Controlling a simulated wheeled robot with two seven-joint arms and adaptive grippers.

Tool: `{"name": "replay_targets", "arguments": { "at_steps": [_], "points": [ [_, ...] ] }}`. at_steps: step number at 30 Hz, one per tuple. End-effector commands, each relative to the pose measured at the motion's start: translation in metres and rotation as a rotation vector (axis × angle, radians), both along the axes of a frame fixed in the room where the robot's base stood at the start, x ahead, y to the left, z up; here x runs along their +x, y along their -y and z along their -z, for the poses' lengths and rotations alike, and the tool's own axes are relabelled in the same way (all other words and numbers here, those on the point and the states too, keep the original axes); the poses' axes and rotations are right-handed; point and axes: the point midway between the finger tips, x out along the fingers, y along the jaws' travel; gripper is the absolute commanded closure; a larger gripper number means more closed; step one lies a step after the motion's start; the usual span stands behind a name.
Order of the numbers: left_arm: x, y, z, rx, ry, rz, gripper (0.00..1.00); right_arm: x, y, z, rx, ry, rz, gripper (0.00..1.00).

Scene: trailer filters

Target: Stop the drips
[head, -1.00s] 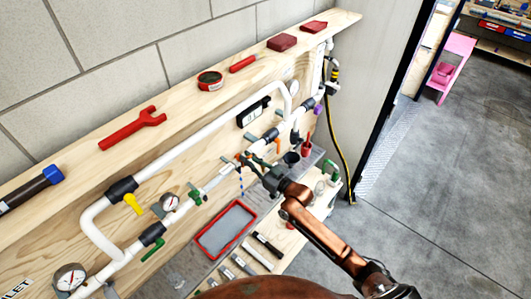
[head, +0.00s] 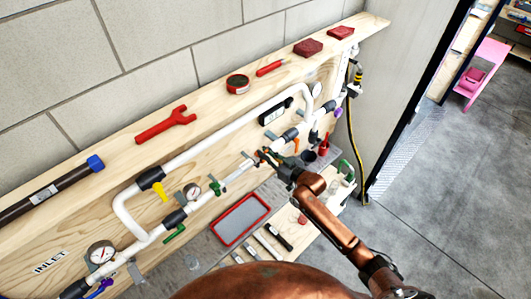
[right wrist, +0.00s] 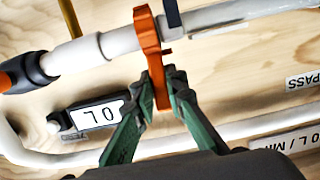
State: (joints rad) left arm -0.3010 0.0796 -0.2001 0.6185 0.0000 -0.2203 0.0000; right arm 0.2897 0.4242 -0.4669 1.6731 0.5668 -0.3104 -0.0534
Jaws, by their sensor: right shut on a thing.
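The white pipe run (head: 205,158) is fixed along the plywood board. My right gripper (head: 267,158) is at the lower pipe, right of the tray. In the right wrist view its green fingers (right wrist: 160,90) are shut on the lower end of a flat orange piece (right wrist: 152,55). That piece crosses the white pipe (right wrist: 120,42) next to a white collar; whether it encircles the pipe I cannot tell. A red-rimmed grey tray (head: 240,219) lies below the pipe. No drops show now. My left gripper is not in view.
A red wrench (head: 168,125), tape measure (head: 238,84) and dark tube with blue cap (head: 50,190) lie on the upper ledge. Gauges (head: 100,252) and a yellow valve lever (head: 158,192) stick out along the pipes. Open floor (head: 440,200) lies right.

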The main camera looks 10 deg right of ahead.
Motion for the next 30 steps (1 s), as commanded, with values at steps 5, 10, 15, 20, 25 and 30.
{"name": "replay_targets", "arguments": {
  "at_steps": [5,10,15,20,25,30],
  "points": [
    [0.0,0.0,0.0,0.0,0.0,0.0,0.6,0.0,0.001,-0.001,0.0,0.001,0.001,0.83],
    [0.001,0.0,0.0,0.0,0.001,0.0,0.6,0.0,0.0,-0.001,0.0,0.001,0.001,0.71],
    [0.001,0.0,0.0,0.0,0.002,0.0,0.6,0.0,0.0,-0.001,0.0,0.001,0.0,0.7],
    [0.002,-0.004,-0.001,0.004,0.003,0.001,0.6,-0.002,0.002,-0.001,0.0,0.001,0.001,0.7],
    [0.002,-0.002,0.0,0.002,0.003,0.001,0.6,-0.018,0.013,-0.003,-0.002,0.0,0.001,0.7],
    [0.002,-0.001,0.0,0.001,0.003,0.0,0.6,-0.048,0.033,-0.008,-0.003,0.0,0.002,0.7]
  ]
}}
